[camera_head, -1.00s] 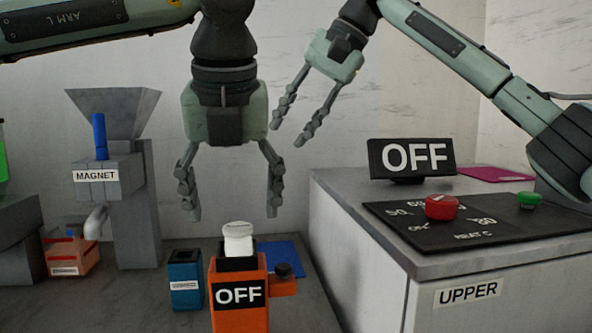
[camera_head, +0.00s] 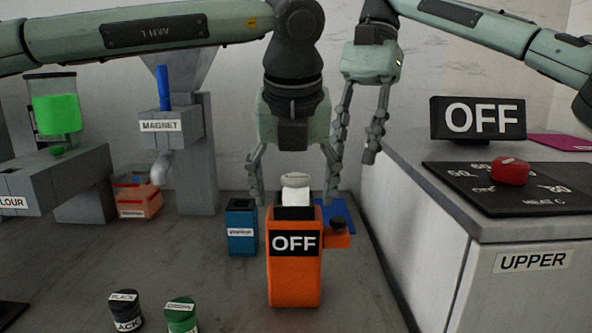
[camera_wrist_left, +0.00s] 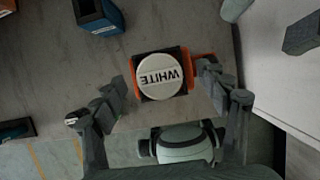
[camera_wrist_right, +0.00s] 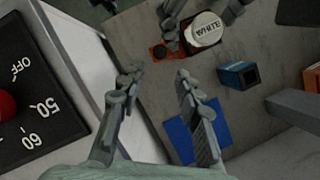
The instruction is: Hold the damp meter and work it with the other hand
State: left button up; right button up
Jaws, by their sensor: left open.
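The orange damp meter (camera_head: 294,275) stands upright on the bench, its screen reading OFF. A pot with a white lid marked WHITE (camera_wrist_left: 160,78) sits in its top; it also shows in the right wrist view (camera_wrist_right: 206,30). A dark knob (camera_head: 338,224) sits on a bracket at the meter's right side. My left gripper (camera_head: 292,192) points down with open fingers on either side of the pot; I cannot tell whether they touch it. My right gripper (camera_head: 354,152) is open and empty, above and behind the bracket.
A blue box (camera_head: 241,230) stands just left of the meter. Black (camera_head: 126,312) and green (camera_head: 181,315) lidded pots stand at the front. A blue mat (camera_head: 340,211) lies behind the meter. The grey UPPER cabinet (camera_head: 515,290) with a dial panel bounds the right side.

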pick_arm(q)
jog(key=shift+w+f, duration=0.15)
jog(key=shift+f, duration=0.25)
jog(key=shift+c, duration=0.5)
jog(key=c, duration=1.2)
jog(key=shift+c, duration=0.5)
pick_arm(e)
grip_shut()
jog(key=shift+f, duration=0.15)
